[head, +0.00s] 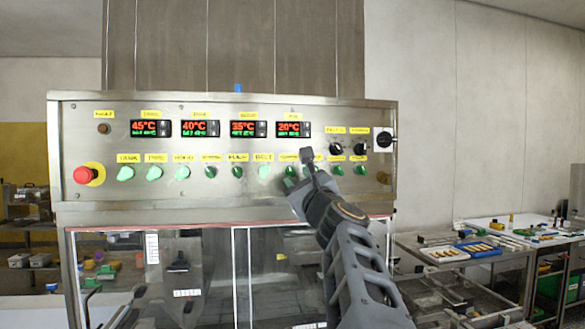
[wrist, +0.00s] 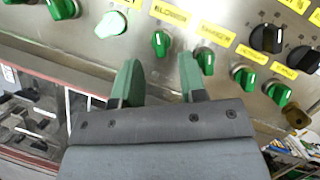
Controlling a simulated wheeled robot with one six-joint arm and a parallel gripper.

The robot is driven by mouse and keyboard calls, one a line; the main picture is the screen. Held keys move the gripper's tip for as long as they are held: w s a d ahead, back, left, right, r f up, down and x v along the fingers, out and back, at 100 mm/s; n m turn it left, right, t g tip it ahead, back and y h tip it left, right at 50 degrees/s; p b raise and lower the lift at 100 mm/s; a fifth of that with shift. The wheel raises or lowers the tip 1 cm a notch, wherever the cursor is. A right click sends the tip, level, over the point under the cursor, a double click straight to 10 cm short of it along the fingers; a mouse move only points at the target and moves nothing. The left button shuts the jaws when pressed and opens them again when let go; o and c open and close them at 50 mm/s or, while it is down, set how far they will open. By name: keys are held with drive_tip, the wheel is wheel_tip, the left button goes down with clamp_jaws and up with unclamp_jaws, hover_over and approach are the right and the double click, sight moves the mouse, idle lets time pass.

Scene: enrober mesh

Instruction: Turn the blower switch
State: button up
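The steel control panel (head: 345,112) carries a row of green rotary switches under yellow labels. In the wrist view that switch (wrist: 62,8) is at the top left edge. My gripper (wrist: 159,68) is open and empty, its two green-tipped fingers apart. A green switch (wrist: 160,42) shows beyond the gap between them. In the head view my gripper (head: 307,160) is in front of the row's right half and partly hides the switches there.
A red emergency stop button (head: 83,175) sits at the panel's left end. Black knobs (head: 336,149) are at the right, beside a black main switch (head: 385,139). Temperature displays run above. Glass doors are below the panel. A table with trays (head: 443,254) stands at right.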

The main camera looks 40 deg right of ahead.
sight(292, 172)
drive_tip(key=shift+p+x, duration=0.6)
drive_tip(key=shift+x, duration=1.75)
drive_tip(key=c, duration=0.7)
